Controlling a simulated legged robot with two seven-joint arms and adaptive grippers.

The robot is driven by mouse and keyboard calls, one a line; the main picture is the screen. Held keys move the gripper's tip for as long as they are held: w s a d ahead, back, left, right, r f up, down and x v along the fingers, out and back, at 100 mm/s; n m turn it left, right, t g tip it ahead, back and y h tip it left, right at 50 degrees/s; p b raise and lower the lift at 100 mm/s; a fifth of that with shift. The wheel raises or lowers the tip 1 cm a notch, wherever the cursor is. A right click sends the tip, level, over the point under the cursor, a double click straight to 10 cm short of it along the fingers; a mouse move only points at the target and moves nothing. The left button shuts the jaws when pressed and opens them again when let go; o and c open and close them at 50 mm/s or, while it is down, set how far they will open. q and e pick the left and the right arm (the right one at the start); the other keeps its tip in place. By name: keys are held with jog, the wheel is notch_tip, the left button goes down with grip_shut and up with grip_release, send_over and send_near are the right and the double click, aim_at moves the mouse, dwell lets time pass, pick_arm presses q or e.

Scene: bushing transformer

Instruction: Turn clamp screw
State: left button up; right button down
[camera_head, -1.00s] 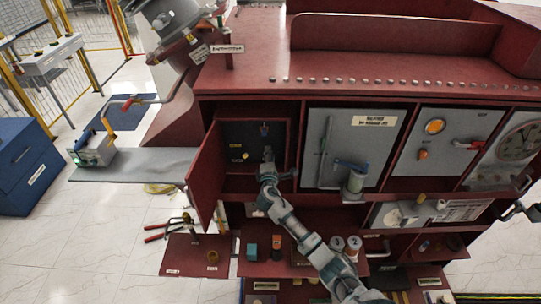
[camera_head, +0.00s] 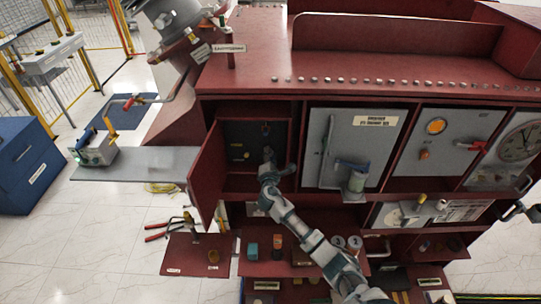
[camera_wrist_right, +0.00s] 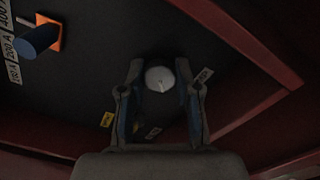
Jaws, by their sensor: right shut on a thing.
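My right gripper (camera_head: 268,154) reaches into the open compartment in the upper left of the red cabinet. In the right wrist view its two fingers (camera_wrist_right: 159,95) are on either side of a round pale screw head (camera_wrist_right: 160,78) on the dark panel, shut on it. A blue handle (camera_wrist_right: 38,40) on an orange base, with current labels beside it, sits to the upper left, apart from the fingers. The screw head is hidden by the gripper in the head view.
The compartment's red door (camera_head: 207,172) stands open to the left. Red walls (camera_wrist_right: 255,60) border the panel closely on the right in the wrist view. A lower shelf (camera_head: 240,267) holds several small items. A grey side ledge (camera_head: 150,165) is mostly bare.

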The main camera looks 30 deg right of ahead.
jog(key=c, duration=0.8)
grip_release()
jog(key=shift+a+f, duration=0.2)
jog(key=shift+f, duration=0.3)
jog(key=shift+r, duration=0.2)
jog(key=v, duration=1.2)
jog(key=shift+d, duration=0.1)
